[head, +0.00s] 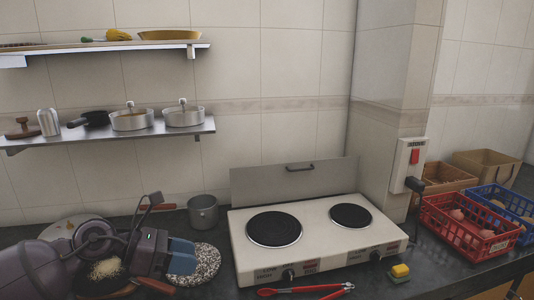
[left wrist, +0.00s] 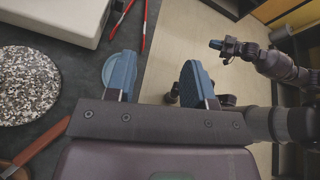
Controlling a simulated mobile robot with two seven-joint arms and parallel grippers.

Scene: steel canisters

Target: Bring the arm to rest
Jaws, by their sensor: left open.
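My left gripper (head: 182,257) is open and empty above the counter at the lower left, just in front of a speckled round board (head: 207,262). In the left wrist view its two blue fingers (left wrist: 160,80) are spread apart with nothing between them. My right arm shows at the upper right of that view, with what looks like its gripper (left wrist: 222,46) at the end, too small to read. A steel canister (head: 48,122) stands upright on the lower wall shelf (head: 160,133), away from the left gripper.
A two-plate stove (head: 320,250) stands right of the left gripper, with red tongs (head: 305,290) in front. A grey pot (head: 203,213) stands behind the gripper. Red (head: 468,240) and blue crates (head: 513,200) are far right. Open floor (left wrist: 185,40) lies beyond the counter edge.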

